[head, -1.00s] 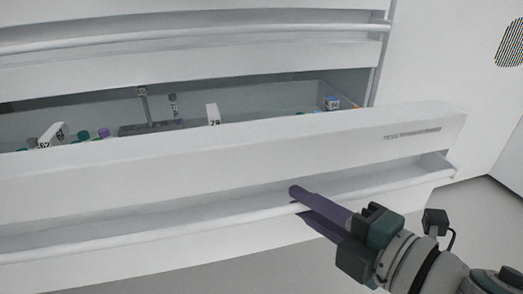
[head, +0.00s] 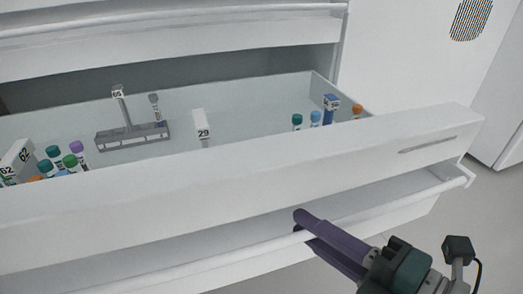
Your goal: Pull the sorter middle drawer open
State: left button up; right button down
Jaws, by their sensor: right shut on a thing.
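The sorter middle drawer (head: 330,155) is a wide white drawer, pulled partway out of the white cabinet, its inside visible from above. A pale handle bar (head: 230,257) runs along the lower part of its front. My right gripper (head: 300,222) has purple fingers, which are shut on this handle bar right of the picture's middle. The drawer holds tubes with coloured caps (head: 70,161), a grey rack (head: 132,137) with a tall tag marked 65, and a white marker (head: 202,127) numbered 29. My left gripper is not in view.
A closed upper drawer (head: 180,42) with its own handle bar is above the open one. Tubes and a blue-labelled piece (head: 331,107) stand at the drawer's right end. Bare grey floor (head: 475,230) shows at the lower right.

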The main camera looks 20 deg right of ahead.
jog(key=shift+s, duration=0.25)
jog(key=c, duration=1.1)
grip_release()
jog(key=shift+w, duration=0.1)
jog(key=p+v, duration=0.3)
jog(key=v, duration=0.7)
jog(key=shift+r, duration=0.15)
